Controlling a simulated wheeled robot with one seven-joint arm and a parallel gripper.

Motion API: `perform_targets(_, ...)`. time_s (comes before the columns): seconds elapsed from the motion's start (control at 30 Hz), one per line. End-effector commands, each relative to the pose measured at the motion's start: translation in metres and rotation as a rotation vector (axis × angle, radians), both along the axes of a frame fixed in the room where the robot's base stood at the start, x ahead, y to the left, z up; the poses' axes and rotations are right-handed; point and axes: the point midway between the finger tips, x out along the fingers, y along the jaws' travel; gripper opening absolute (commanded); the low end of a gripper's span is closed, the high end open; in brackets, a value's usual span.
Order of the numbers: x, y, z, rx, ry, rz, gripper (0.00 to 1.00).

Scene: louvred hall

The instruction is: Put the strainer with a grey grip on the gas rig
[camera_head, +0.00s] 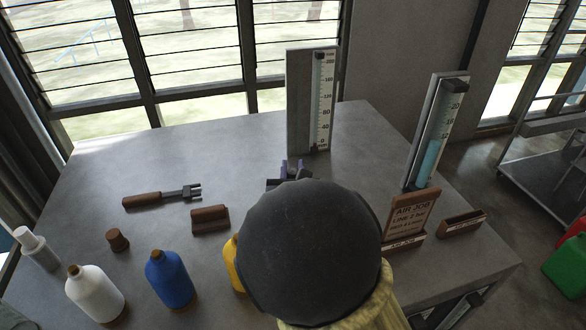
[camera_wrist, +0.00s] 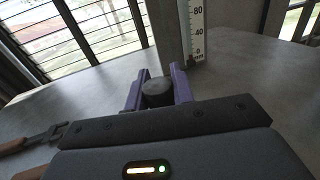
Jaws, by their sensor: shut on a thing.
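My gripper (camera_head: 291,168) is over the table, in front of the tall grey gauge board. In the wrist view its purple fingers (camera_wrist: 157,80) are shut on a dark grey round knob (camera_wrist: 157,93), which looks like the grey grip of the strainer. The strainer's body below the knob is hidden. My dark arm joint covers much of the table's front middle in the head view. Two upright scale boards stand on the table: a tall grey one (camera_head: 300,100) at the back and one with a blue column (camera_head: 433,130) at right. I cannot tell which belongs to the gas rig.
A brown-handled forked tool (camera_head: 160,197), a brown block (camera_head: 209,219), and a small brown knob (camera_head: 117,240) lie left. White (camera_head: 95,293), blue (camera_head: 169,278) and partly hidden yellow (camera_head: 234,265) bottles stand in front. An "AIR JOB" sign (camera_head: 409,215) and small tray (camera_head: 461,223) are right.

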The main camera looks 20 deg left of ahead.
Motion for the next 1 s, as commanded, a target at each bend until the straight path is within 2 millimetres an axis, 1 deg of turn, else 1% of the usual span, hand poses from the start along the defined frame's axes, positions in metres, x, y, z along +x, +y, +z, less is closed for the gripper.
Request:
perform_targets(0.07,0.000,0.000,-0.003,0.001,0.000,-0.001,0.00)
perform_targets(0.1,0.000,0.000,-0.002,0.000,0.000,0.000,0.32)
perform_targets(0.17,0.000,0.000,-0.002,0.000,0.000,0.000,0.44)
perform_targets(0.2,0.000,0.000,-0.002,0.000,0.000,0.000,0.46)
perform_targets(0.6,-0.002,0.000,0.001,0.000,0.000,0.002,0.46)
perform_targets(0.77,-0.019,-0.007,-0.002,0.004,0.002,0.003,0.46)
perform_targets(1.0,-0.053,-0.023,-0.002,0.005,0.002,0.004,0.46)
